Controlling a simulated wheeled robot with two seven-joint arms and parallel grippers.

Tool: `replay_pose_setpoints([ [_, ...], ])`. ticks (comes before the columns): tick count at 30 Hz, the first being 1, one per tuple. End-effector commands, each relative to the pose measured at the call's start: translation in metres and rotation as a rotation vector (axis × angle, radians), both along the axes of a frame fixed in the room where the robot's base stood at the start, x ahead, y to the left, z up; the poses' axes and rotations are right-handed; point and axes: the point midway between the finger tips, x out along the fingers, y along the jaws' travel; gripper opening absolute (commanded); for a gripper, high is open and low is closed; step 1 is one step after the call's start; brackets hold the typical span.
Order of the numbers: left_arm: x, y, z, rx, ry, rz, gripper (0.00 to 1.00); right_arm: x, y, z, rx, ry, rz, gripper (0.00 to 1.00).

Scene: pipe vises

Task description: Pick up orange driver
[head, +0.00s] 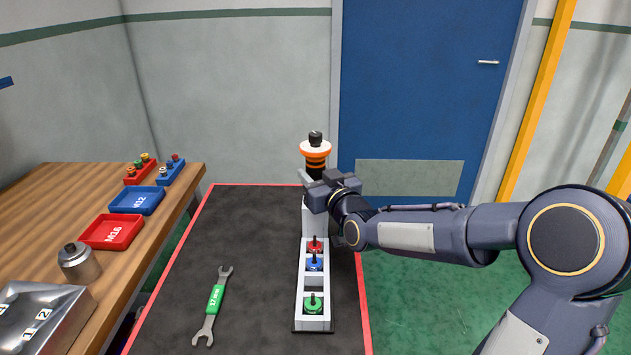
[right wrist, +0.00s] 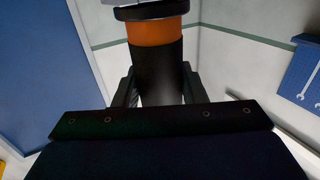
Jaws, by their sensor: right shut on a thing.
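The orange driver (head: 316,158) stands upright at the far end of the dark mat. It has a black top, a white disc, orange bands and a black lower body. My right gripper (head: 312,180) is shut on its black lower body, coming from the right. In the right wrist view the driver (right wrist: 155,32) rises between the two fingers (right wrist: 158,85), with its orange band above them. The driver's lower end is hidden by the gripper in the head view. My left gripper is not in view.
A white rack (head: 313,290) with red, blue and green knobbed pieces stands nearer on the mat (head: 255,230). A green-handled wrench (head: 214,305) lies to its left. A wooden table (head: 60,195) at left holds red and blue trays, a metal cylinder and a metal box.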

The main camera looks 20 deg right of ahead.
Motion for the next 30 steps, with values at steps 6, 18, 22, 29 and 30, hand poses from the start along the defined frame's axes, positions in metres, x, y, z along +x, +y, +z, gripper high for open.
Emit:
replay_pose_setpoints([
  [6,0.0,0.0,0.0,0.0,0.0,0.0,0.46,0.0,0.0,0.004,-0.001,-0.007,0.0,0.01],
  [18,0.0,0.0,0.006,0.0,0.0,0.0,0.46,0.0,0.0,0.04,-0.002,-0.013,0.0,0.01],
  [22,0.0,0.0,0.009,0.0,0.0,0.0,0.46,0.0,0.0,0.063,-0.002,-0.013,-0.001,0.01],
  [29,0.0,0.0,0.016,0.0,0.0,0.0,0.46,0.0,0.0,0.106,-0.002,-0.013,-0.001,0.01],
  [30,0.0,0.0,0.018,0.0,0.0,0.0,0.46,0.0,0.0,0.113,-0.001,-0.012,-0.001,0.01],
])
